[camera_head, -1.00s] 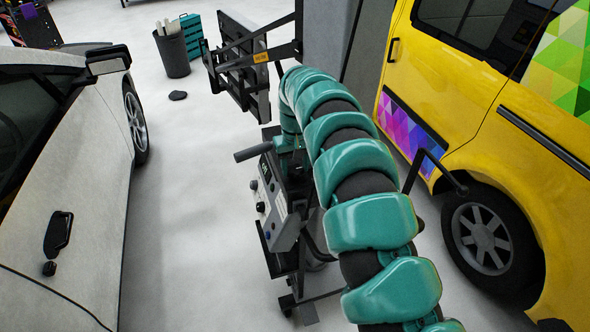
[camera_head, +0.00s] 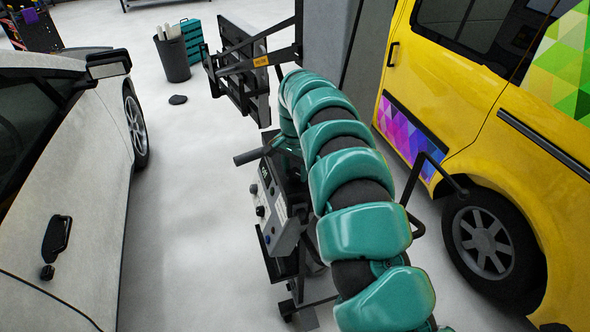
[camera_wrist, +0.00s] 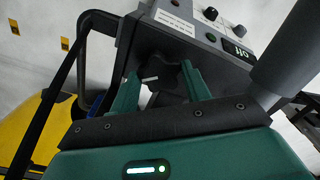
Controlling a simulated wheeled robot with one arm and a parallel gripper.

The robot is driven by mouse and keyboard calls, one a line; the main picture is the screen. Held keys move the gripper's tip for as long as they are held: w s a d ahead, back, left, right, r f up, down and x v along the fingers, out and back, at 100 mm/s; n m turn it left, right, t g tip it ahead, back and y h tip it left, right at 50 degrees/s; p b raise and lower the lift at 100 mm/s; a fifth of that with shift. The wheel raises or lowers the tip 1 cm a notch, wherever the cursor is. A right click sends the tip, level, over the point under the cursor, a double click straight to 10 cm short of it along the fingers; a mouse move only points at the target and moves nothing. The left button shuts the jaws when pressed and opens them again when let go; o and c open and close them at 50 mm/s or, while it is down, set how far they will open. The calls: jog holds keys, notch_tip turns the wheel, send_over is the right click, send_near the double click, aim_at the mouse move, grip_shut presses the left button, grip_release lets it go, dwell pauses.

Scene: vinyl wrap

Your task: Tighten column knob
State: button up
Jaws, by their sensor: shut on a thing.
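The column knob (camera_wrist: 167,76) is a dark, lobed knob under the edge of a grey control box (camera_wrist: 205,38) in the wrist view. My gripper (camera_wrist: 160,82) has its two teal fingers on either side of the knob and is shut on it. A pale mark shows on the knob's left part. In the head view my teal arm hides the knob and my gripper; the control box (camera_head: 283,228) shows left of the arm, on a dark wheeled stand.
A thick grey handle (camera_wrist: 288,50) rises close to the right of my gripper. A black bent bar (camera_wrist: 75,75) runs at its left. A yellow van (camera_head: 470,140) stands at right, a pale car (camera_head: 70,200) at left, with clear floor between car and stand.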

aim_at(295, 172)
jog(key=m+b, duration=0.1)
jog(key=m, duration=0.4)
jog(key=shift+m+b, duration=0.65)
jog(key=shift+m, duration=0.45)
jog(key=o, duration=1)
jog(key=shift+r, duration=0.1)
notch_tip(295, 172, up, 17)
jog(key=shift+r+p, duration=0.15)
jog(key=shift+p, duration=0.6)
